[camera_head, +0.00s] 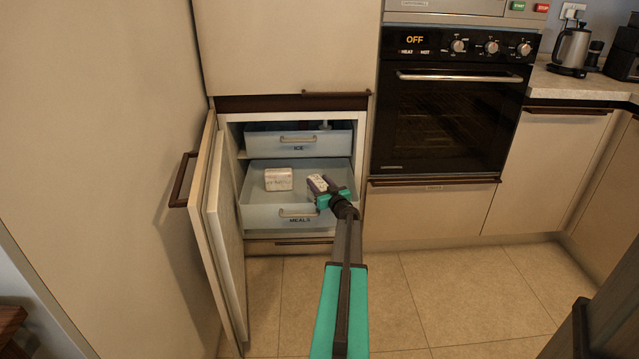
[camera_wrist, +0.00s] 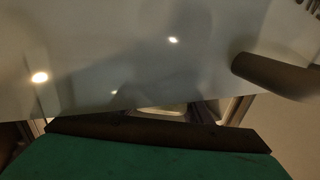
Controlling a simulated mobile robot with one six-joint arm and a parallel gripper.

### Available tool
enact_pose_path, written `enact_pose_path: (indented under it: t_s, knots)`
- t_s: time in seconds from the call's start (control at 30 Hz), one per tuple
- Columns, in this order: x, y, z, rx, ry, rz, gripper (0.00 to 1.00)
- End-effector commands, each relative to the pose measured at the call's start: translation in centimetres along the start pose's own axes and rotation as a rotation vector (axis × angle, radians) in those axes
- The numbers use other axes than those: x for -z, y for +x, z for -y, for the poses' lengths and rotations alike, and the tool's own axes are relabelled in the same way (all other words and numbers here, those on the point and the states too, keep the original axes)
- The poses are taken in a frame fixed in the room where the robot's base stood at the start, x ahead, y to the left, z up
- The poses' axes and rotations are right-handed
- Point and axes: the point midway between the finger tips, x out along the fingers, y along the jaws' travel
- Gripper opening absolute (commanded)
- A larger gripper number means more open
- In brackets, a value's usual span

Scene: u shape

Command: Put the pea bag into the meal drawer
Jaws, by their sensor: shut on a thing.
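The meal drawer (camera_head: 258,217), a pale translucent bin labelled MEALS, is pulled out below the ice drawer. My gripper (camera_head: 328,197) is at the drawer's right front, over its rim. It is shut on a small white and dark package (camera_head: 317,184), which I take for the pea bag; its label is too small to read. The package is over or inside the right part of the drawer; I cannot tell if it touches the bottom. In the wrist view a pale grey shiny surface (camera_wrist: 120,60) fills most of the picture, and the package cannot be made out clearly.
A whitish box (camera_head: 279,179) lies in the meal drawer's left back. The ice drawer (camera_head: 300,140) is above, set further back. The open freezer door (camera_head: 222,240) stands close on the left. The oven (camera_head: 448,120) is to the right. Floor in front is clear.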

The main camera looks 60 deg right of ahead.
Motion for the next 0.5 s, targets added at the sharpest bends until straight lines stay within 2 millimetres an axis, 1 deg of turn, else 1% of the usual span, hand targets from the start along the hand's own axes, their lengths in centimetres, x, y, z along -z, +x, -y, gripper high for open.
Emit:
enact_pose_path:
  t_s: [0.5]
  knots:
    - [-0.84,-0.01,-0.09,0.000,0.000,-0.001,0.10]
